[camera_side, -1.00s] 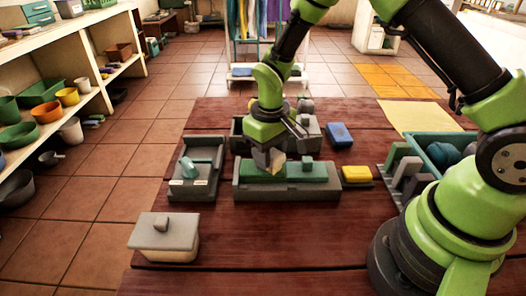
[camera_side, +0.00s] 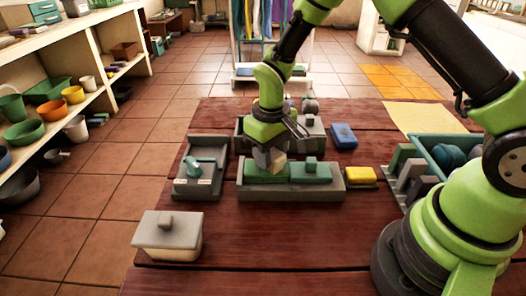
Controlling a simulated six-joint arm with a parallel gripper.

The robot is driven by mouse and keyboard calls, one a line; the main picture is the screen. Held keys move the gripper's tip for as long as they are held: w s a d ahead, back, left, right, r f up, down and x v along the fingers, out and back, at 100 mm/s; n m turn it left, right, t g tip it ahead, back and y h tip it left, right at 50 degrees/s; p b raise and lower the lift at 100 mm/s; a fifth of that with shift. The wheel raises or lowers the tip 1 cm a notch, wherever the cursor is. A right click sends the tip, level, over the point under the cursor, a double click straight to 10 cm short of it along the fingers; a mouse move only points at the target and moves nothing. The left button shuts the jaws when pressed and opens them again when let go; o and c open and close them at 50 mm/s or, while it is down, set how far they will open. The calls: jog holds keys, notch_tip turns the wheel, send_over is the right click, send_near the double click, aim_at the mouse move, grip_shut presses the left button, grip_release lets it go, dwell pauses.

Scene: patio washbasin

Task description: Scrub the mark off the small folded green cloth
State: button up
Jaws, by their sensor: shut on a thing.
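My gripper (camera_side: 272,150) is shut on a small pale beige block (camera_side: 278,161), perhaps a scrubber, with its jaws pointing down. It is over the left part of a long grey tray (camera_side: 290,193). Under the block lies a flat green piece (camera_side: 259,175), which looks like the folded green cloth. The block appears to be at or just above its surface; I cannot tell if they touch. A second, teal-green piece (camera_side: 311,176) with a small knob-like thing on top sits in the tray's right part. No mark shows on the green piece, which the gripper and block partly hide.
A grey holder (camera_side: 196,187) with a teal item stands left of the tray, a lidded grey box (camera_side: 167,236) in front. A yellow block (camera_side: 360,174) and a blue block (camera_side: 343,136) lie to the right. A teal crate (camera_side: 447,150) stands near my base. The front tabletop is clear.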

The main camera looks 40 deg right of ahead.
jog(key=shift+s+d, duration=0.25)
jog(key=shift+s, duration=0.05)
jog(key=shift+w+a, duration=1.05)
jog(key=shift+s+d+f, duration=0.1)
jog(key=shift+s+d, duration=0.95)
jog(key=shift+w+a, duration=1.05)
jog(key=shift+r, duration=2.65)
